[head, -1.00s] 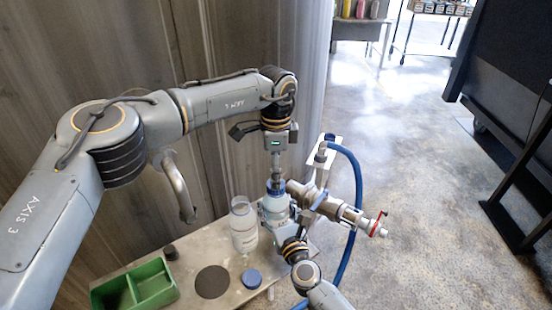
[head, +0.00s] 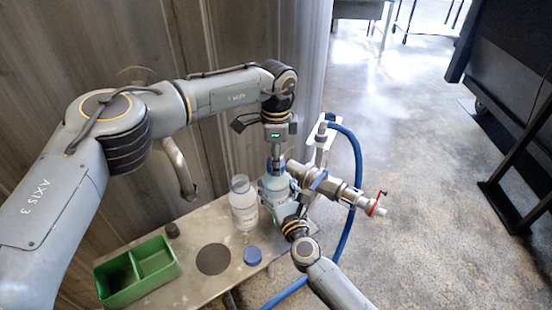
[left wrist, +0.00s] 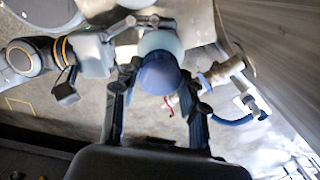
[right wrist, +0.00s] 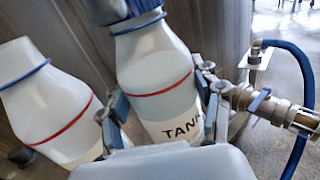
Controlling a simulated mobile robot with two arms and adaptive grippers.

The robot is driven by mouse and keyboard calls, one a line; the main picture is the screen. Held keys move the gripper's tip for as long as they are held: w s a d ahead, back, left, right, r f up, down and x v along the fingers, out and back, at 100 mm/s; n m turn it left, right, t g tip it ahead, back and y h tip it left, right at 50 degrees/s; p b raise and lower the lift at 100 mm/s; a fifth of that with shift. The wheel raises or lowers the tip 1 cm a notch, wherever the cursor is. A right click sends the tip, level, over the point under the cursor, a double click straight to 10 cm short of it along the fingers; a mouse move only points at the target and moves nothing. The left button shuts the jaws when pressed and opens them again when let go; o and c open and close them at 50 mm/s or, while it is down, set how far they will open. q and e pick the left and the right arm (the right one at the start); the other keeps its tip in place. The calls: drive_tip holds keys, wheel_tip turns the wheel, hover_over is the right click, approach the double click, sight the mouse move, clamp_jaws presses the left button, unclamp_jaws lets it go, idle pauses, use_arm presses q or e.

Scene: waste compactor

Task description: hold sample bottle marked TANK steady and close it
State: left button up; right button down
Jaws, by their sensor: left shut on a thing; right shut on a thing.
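The sample bottle marked TANK (right wrist: 158,103) stands upright on the bench, pale and translucent, with a red line and a blue neck ring. In the head view it (head: 274,187) is partly hidden by my grippers. My right gripper (right wrist: 160,98) is shut around its body, one finger on each side. My left gripper (head: 275,165) comes down from above and is shut on a blue cap (left wrist: 160,74) at the bottle's mouth. Whether the cap is fully seated cannot be told. A second bottle (right wrist: 45,100) stands beside it, with its open top (head: 240,184) showing.
A metal sampling valve (head: 325,185) with a red handle and blue hose (head: 356,180) is close on the right. A loose blue cap (head: 252,256), dark disc (head: 213,259), black stopper (head: 172,230) and green two-part tray (head: 120,290) are on the bench (head: 195,222). A corrugated wall stands behind.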

use_arm(q)
drive_tip(key=m, duration=2.1)
drive_tip(key=shift+m, duration=0.4)
drive_tip(key=m, duration=0.6)
drive_tip(key=shift+f, duration=0.1)
drive_tip(key=m, duration=1)
drive_tip(key=shift+m, duration=0.3)
drive_tip(key=m, duration=0.4)
drive_tip(key=shift+m, duration=0.3)
drive_tip(key=o, duration=1.4)
drive_tip(key=shift+c, duration=0.2)
